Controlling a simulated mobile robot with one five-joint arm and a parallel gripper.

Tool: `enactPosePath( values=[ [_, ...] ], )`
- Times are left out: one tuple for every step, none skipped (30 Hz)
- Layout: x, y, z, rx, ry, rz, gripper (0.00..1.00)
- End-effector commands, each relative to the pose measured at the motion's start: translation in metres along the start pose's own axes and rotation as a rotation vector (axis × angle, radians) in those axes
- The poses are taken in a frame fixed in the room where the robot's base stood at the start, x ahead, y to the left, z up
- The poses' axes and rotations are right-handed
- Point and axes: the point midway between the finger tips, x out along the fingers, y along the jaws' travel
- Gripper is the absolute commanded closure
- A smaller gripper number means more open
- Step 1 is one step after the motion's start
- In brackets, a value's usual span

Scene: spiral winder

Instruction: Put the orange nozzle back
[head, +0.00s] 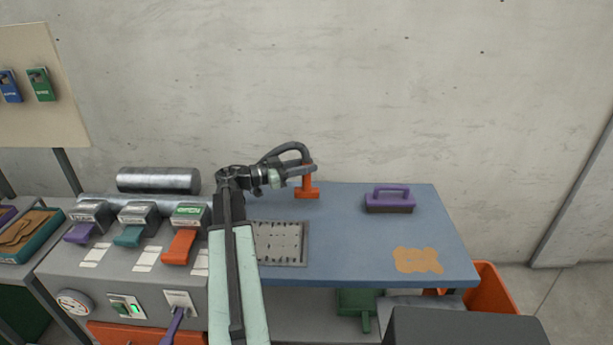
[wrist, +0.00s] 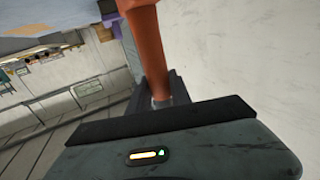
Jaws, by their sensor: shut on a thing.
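The orange nozzle (head: 308,191) is in my gripper (head: 309,170), over the back part of the blue table in the head view. Its wide end points down; I cannot tell whether it touches the table. In the wrist view the orange nozzle (wrist: 149,45) runs up from between the dark jaws of my gripper (wrist: 160,101), which are shut on it. Part of it is hidden by the jaws.
The blue table (head: 350,250) holds a purple-handled brush (head: 389,201), a perforated grey plate (head: 280,243) and an orange-brown patch (head: 417,260). Left stands a grey machine (head: 60,262) with purple, teal and orange levers (head: 180,247). An orange bin (head: 497,300) is at right.

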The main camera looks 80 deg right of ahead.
Motion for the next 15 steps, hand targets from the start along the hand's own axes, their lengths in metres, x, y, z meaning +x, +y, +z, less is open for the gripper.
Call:
enactPosePath(
  values=[
    [0.005, -0.007, 0.001, 0.000, 0.000, 0.001, 1.00],
    [0.006, -0.008, 0.001, 0.000, 0.000, 0.001, 1.00],
    [0.007, -0.009, 0.001, 0.000, 0.000, 0.000, 1.00],
    [0.008, -0.009, 0.001, 0.000, 0.001, 0.000, 1.00],
    [0.008, -0.009, 0.001, 0.000, 0.001, 0.000, 1.00],
    [0.008, -0.009, 0.001, 0.000, 0.000, 0.000, 1.00],
    [0.007, -0.009, 0.003, 0.000, 0.000, -0.001, 1.00],
    [0.007, -0.009, 0.005, 0.000, 0.000, -0.001, 1.00],
    [0.007, -0.009, 0.010, 0.000, 0.000, -0.001, 1.00],
    [0.007, -0.008, 0.015, 0.000, 0.000, -0.001, 1.00],
    [0.007, -0.008, 0.021, 0.000, 0.000, -0.001, 1.00],
    [0.007, -0.008, 0.029, 0.000, 0.000, -0.001, 1.00],
    [0.007, -0.009, 0.034, 0.000, 0.000, -0.001, 1.00],
    [0.007, -0.009, 0.038, 0.000, 0.000, -0.001, 1.00],
    [0.007, -0.009, 0.041, 0.000, 0.001, -0.001, 1.00]
  ],
)
